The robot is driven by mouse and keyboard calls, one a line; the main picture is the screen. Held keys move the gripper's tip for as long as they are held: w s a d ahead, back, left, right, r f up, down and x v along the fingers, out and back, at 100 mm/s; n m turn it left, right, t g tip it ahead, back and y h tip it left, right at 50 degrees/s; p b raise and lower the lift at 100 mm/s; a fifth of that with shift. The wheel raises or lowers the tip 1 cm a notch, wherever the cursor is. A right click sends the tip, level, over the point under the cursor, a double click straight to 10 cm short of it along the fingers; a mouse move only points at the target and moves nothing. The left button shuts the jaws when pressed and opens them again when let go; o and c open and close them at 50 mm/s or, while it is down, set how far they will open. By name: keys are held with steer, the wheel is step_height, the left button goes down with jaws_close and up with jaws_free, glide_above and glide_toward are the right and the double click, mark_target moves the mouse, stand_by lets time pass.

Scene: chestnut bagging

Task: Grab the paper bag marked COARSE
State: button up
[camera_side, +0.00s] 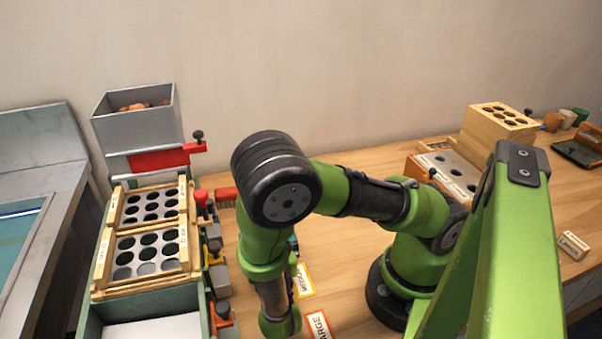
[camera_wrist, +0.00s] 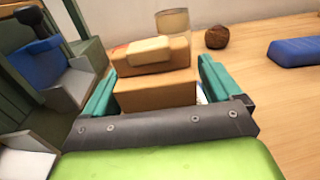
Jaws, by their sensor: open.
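In the wrist view my gripper (camera_wrist: 157,68) has its two teal fingers spread apart. A brown, box-like object (camera_wrist: 155,92) shows between and just beyond them; whether the fingers touch it cannot be told. A paler tan block (camera_wrist: 150,50) lies on or behind its top. No COARSE marking is readable in either view, so I cannot tell whether this brown object is the paper bag.
Sorting trays with round holes (camera_side: 148,255) and a grey hopper (camera_side: 137,120) stand left. Label cards (camera_side: 304,281) lie on the wooden table. The wrist view shows a brown round object (camera_wrist: 216,38) and a blue block (camera_wrist: 295,52) on open table at right.

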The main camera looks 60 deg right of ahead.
steer(key=c, duration=1.1)
steer(key=shift+r, duration=0.1)
steer(key=shift+c, duration=0.2)
